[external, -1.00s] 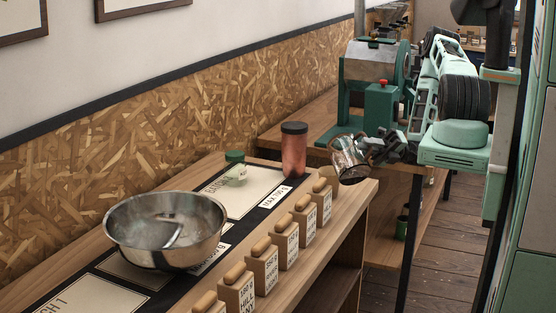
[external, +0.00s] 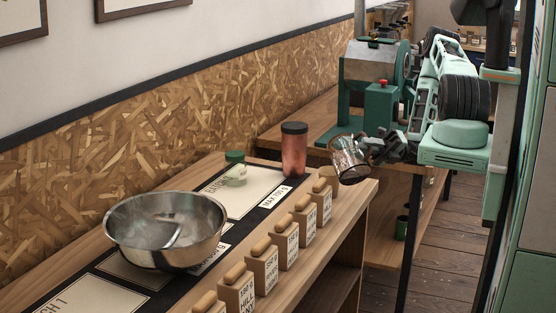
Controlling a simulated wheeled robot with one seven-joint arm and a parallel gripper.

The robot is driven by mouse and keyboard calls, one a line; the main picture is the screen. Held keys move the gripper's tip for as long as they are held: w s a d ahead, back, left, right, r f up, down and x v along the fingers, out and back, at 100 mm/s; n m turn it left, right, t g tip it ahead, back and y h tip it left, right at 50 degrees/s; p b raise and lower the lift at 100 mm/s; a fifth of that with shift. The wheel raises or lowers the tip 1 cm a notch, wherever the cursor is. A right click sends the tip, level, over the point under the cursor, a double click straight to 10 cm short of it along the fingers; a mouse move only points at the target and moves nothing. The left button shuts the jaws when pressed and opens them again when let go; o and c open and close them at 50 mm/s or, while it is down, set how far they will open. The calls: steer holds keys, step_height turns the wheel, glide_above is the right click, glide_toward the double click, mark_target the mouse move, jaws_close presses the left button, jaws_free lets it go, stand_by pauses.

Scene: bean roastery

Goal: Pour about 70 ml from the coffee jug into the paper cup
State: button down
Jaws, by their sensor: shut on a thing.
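The coffee jug (external: 347,163) is a clear glass vessel with some brown in it, at the right end of the wooden counter. My gripper (external: 372,150) is shut on the jug from its right side and holds it tilted, mouth toward the lower left, above the counter's corner. I cannot tell whether any liquid is flowing.
A green-capped jar (external: 235,170), a steel bowl (external: 165,232) and a row of labelled wooden blocks (external: 264,265) share the counter. A green machine (external: 378,85) stands behind.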

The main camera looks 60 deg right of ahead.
steer(key=n+g, duration=0.1)
steer(key=n, duration=0.2)
steer(key=s+a+n+g+p, duration=0.1)
steer(key=n, duration=0.1)
steer(key=shift+a+f+g, duration=0.1)
steer(key=shift+f+g, duration=0.2)
steer(key=shift+f, duration=0.05)
steer(key=shift+s+a+f+n+g+h, duration=0.3)
steer(key=shift+s+a+f+n, duration=0.2)
steer(key=shift+n, duration=0.85)
steer(key=shift+s+a+f+n+g+h, duration=0.35)
steer(key=shift+f+n, duration=0.3)
steer(key=shift+n, duration=0.65)
steer(key=shift+s+a+f+n+g+h, duration=0.15)
steer(key=shift+s+a+f+n+g, duration=0.35)
steer(key=shift+n, duration=0.85)
steer(key=shift+s+f, duration=0.1)
